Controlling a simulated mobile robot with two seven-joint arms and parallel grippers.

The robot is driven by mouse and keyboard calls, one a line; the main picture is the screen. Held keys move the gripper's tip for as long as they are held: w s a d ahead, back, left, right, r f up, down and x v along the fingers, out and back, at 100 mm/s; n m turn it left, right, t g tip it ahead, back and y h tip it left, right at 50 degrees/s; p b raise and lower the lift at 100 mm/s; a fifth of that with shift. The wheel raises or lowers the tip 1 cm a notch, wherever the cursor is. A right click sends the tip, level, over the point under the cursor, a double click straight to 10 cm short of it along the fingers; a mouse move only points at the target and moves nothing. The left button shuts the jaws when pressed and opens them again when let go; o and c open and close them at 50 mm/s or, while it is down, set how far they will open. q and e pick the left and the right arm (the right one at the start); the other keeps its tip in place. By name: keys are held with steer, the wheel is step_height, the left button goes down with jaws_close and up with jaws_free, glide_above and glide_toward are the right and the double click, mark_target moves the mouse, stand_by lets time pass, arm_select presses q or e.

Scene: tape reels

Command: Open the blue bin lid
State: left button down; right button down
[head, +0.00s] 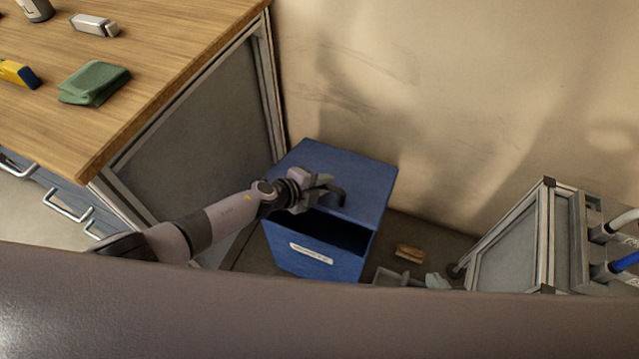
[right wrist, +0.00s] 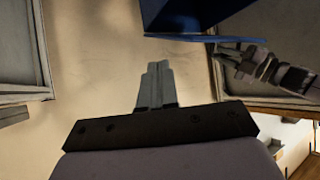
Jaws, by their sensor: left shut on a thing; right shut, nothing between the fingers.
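The blue bin (head: 345,266) stands on the floor between the workbench and the wall, with a white label on its front. Its blue lid (head: 362,182) is partly raised, with a dark gap below its front edge. My left gripper (head: 322,187) is shut on the dark lid handle (head: 337,194), and its fingers partly hide it. In the right wrist view, the left gripper (right wrist: 238,66) shows beside a blue surface of the bin (right wrist: 185,14). My right gripper (right wrist: 155,82) is shut and empty, apart from the bin; it is not visible in the head view.
The wooden workbench (head: 175,65) is at the left, with a green cloth (head: 94,83) and other small items. A grey-framed cart (head: 515,240) stands at the right. A brown item (head: 409,253) and a grey tray (head: 388,278) are near the bin's right side.

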arm_select(q)
steer(key=shift+w+d+r+g+p, duration=0.15)
steer(key=shift+w+r+p, duration=0.2)
steer(key=shift+r, duration=0.25)
steer(key=shift+w+d+r+g+p, duration=0.15)
steer(key=shift+w+r+p, duration=0.2)
steer(key=shift+r, duration=0.2)
steer(key=shift+w+r, duration=0.2)
steer(key=shift+r, duration=0.1)
steer(key=shift+w+d+r+p, duration=0.2)
steer(key=shift+w+r+p, duration=0.1)
steer(key=shift+w+r, duration=0.25)
steer(key=shift+w+d+r+p, duration=0.15)
steer(key=shift+w+r+p, duration=0.15)
steer(key=shift+w+r, duration=0.2)
steer(key=c, duration=1.1)
jaws_free()
